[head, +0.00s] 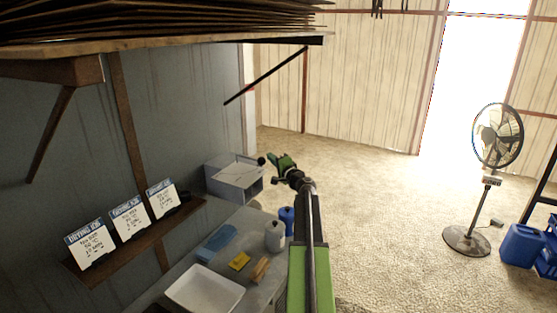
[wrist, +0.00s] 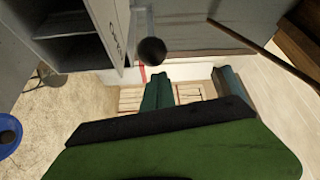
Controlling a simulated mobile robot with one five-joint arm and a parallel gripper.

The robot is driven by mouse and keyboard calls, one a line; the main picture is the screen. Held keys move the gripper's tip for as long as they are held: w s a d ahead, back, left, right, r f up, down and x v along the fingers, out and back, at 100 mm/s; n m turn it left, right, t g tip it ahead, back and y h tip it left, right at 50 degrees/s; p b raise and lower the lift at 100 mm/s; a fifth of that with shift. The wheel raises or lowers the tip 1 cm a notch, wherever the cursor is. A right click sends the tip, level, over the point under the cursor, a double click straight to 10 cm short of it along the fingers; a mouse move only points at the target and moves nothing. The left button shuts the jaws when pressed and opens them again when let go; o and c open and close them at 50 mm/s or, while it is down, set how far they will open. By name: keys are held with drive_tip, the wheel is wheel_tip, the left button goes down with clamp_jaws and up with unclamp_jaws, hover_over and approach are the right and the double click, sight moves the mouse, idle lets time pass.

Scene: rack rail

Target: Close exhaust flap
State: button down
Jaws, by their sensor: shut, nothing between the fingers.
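A grey box-shaped cabinet (head: 235,178) stands at the far end of the bench in the head view. Its open front with a shelf inside fills the upper left of the wrist view (wrist: 72,30). A round black knob (wrist: 152,51) sits at the end of a pale lever (wrist: 142,20) beside the cabinet's edge; the knob also shows in the head view (head: 261,161). I cannot make out a separate flap plate or its position. My green gripper (head: 284,163) is shut and empty, just right of the knob. In the wrist view its fingers (wrist: 190,88) are below and right of the knob, apart from it.
The bench holds a white tray (head: 205,291), a blue cloth (head: 216,243), a yellow item (head: 239,261) and bottles (head: 275,236). Three cards (head: 128,217) stand on a wall shelf. A dark slanting bar (head: 265,76) hangs above. Open floor lies right, with a fan (head: 467,240).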

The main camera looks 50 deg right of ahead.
drive_tip(key=shift+s+a, duration=0.1)
drive_tip(key=shift+a, duration=0.55)
drive_tip(key=shift+s, duration=0.1)
